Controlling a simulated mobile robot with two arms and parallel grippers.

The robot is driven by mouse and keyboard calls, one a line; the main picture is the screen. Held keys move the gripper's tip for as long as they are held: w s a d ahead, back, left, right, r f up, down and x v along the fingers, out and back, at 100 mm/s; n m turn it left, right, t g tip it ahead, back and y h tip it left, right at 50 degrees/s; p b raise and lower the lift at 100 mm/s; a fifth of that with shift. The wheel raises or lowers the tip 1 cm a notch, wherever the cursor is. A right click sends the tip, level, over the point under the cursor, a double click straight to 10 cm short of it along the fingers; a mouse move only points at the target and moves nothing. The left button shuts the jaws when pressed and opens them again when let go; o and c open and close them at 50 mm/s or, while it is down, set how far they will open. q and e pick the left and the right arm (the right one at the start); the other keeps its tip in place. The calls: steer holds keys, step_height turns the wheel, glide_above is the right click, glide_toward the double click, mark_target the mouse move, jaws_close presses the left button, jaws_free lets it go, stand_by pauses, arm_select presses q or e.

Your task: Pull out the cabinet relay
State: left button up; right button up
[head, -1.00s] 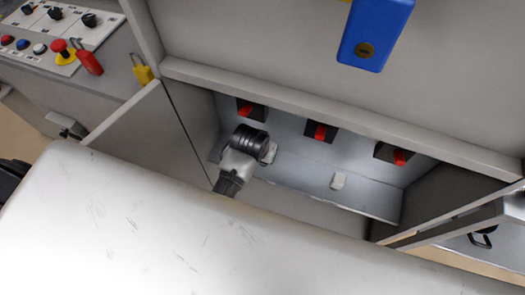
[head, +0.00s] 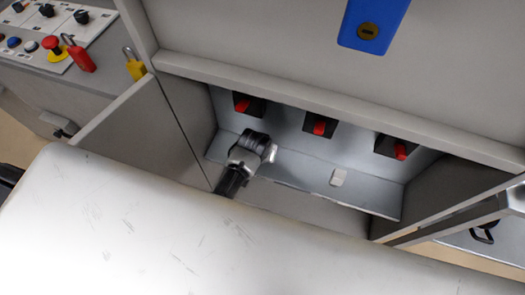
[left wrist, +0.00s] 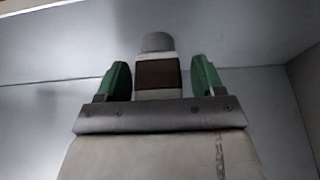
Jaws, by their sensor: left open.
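The open cabinet (head: 290,140) has a shelf with a small white block (head: 338,177), which looks like a relay. My left gripper (head: 268,152) is inside the cabinet's left part, low over the shelf; its fingers are hard to make out in the head view. In the left wrist view its two green fingers (left wrist: 160,82) stand apart, open. Between them shows a white block with a dark brown band and a grey round top (left wrist: 157,72), with a gap on each side. I cannot tell whether this is the relay. My right gripper is not in view.
Three red switches (head: 319,127) line the cabinet's back wall above the shelf. The open left door (head: 150,130) and right door flank the opening. A blue lock box (head: 372,20) hangs above. A control panel with a red button (head: 52,44) stands left.

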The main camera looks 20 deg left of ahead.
arm_select(q)
steer(key=c, duration=0.9)
steer(key=shift+o, duration=0.8)
steer(key=shift+c, duration=0.5)
steer(key=shift+r+p, duration=0.25)
steer(key=shift+p, duration=0.2)
steer(key=shift+r, duration=0.1)
steer(key=shift+r+p, duration=2.25)
steer(key=shift+p, duration=0.45)
